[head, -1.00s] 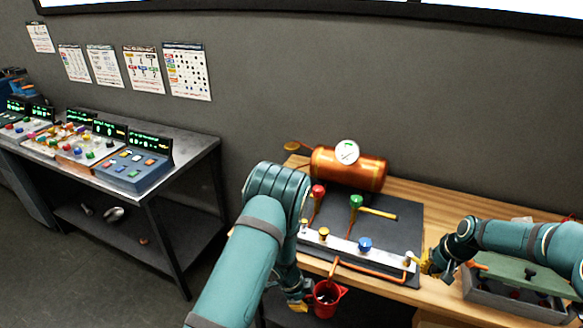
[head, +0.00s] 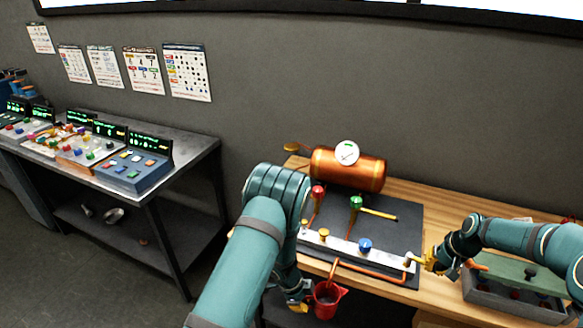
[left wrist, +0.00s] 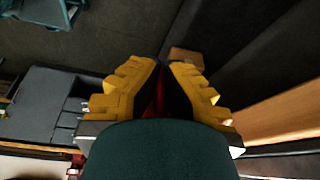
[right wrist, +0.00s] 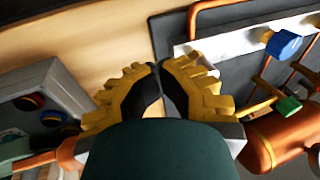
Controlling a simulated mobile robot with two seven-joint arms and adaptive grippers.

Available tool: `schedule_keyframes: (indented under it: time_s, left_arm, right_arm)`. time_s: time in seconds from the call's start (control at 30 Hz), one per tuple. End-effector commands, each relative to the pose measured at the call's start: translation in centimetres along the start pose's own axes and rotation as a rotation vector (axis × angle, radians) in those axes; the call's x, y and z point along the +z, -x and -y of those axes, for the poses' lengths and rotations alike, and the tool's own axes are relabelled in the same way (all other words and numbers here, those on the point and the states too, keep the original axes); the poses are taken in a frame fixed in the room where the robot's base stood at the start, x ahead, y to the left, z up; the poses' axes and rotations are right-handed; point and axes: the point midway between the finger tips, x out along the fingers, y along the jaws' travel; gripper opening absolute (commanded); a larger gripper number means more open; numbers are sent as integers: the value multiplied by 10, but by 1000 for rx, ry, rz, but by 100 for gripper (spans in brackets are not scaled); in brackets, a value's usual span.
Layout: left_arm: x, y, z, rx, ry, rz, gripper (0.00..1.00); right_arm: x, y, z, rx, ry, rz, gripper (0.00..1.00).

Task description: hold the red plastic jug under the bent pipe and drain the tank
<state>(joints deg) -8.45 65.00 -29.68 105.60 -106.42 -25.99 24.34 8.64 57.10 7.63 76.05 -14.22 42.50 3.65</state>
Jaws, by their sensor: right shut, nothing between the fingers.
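The red plastic jug (head: 327,300) is upright below the front edge of the bench, under the downturned end of the bent copper pipe (head: 372,274). My left gripper (head: 298,303) is shut on the jug's left side; a strip of red shows between its fingers in the left wrist view (left wrist: 160,85). The copper tank (head: 348,168), with a round white gauge, lies at the back of the bench. My right gripper (head: 428,262) is shut and empty beside the right end of the white valve bar (head: 340,246). Whether liquid runs from the pipe is too small to tell.
Red (head: 318,191), green (head: 356,202) and blue (head: 365,244) valve knobs stand on or behind the bar. A grey toolbox with a green lid (head: 520,273) sits at the bench's right. A table with control panels (head: 135,172) stands at the left.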

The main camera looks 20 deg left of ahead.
Motion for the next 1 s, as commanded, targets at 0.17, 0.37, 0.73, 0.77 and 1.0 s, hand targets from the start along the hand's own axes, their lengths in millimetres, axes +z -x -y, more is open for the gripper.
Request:
schedule_keyframes:
  time_s: [0.17,0.37,0.73,0.77,1.0]
  left_arm:
    - [0,0,0,0,0,0,0]
    - [0,0,0,0,0,0,0]
    - [0,0,0,0,0,0,0]
    - [0,0,0,0,0,0,0]
    - [0,0,0,0,0,0,0]
  right_arm:
    - [-1,-3,-9,7,-6,7,0]
    - [-1,-3,-9,8,-6,7,0]
    - [-13,-3,-12,7,-6,6,0]
    - [-13,-3,-12,7,-6,6,0]
    - [-13,-2,-12,7,-5,5,0]
